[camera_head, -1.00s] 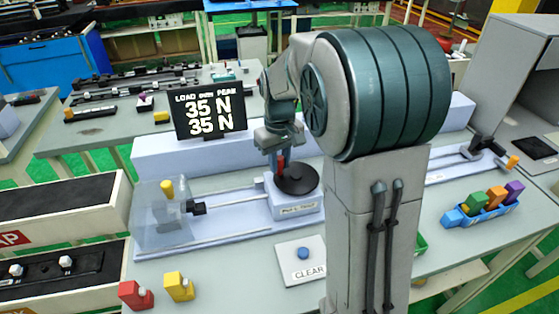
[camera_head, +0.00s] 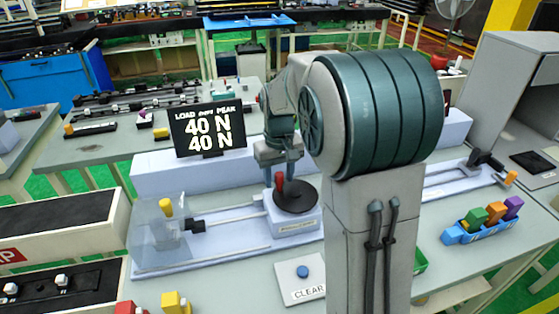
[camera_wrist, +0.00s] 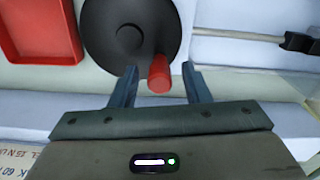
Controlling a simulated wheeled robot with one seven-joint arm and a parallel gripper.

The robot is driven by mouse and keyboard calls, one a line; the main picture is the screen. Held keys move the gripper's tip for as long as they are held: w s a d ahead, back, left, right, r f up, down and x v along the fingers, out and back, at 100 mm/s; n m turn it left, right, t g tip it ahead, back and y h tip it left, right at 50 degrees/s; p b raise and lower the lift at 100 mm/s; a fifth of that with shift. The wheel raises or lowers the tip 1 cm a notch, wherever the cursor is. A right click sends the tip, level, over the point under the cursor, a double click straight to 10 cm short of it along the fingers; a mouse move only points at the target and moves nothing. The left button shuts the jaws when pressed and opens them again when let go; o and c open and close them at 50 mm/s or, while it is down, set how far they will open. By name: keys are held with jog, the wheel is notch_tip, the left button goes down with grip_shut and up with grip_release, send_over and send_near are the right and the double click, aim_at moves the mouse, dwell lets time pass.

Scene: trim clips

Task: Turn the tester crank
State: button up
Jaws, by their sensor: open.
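The tester crank is a black disc (camera_head: 300,201) on a pale block, with an upright red handle (camera_head: 279,182) near its edge. The disc (camera_wrist: 117,38) and the red handle (camera_wrist: 159,74) also show in the wrist view. My gripper (camera_wrist: 156,70) is open, one finger on each side of the red handle, with gaps visible beside it. The display (camera_head: 208,130) reads load 40 N and peak 40 N. A rod runs left from the crank block to a black grip (camera_head: 194,225) beside a clear guard holding a yellow piece (camera_head: 166,207).
A plate with a blue CLEAR button (camera_head: 302,272) lies in front of the tester. Red (camera_head: 126,307) and yellow (camera_head: 175,302) clips sit at the front edge. A red tray (camera_wrist: 38,30) shows in the wrist view.

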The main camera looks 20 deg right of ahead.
notch_tip(320, 180, up, 13)
jog(key=shift+r, duration=0.2)
jog(key=shift+s, duration=0.1)
jog(key=s+f+t, duration=0.1)
jog(key=s+f, duration=0.4)
jog(key=s, duration=0.5)
jog(key=s+f+m+t, duration=0.1)
jog(key=s+f, duration=0.4)
jog(key=s, duration=0.5)
jog(key=shift+s+a+f+m+t, duration=0.15)
jog(key=shift+s+a+m+t, duration=0.15)
jog(key=shift+s+t, duration=0.15)
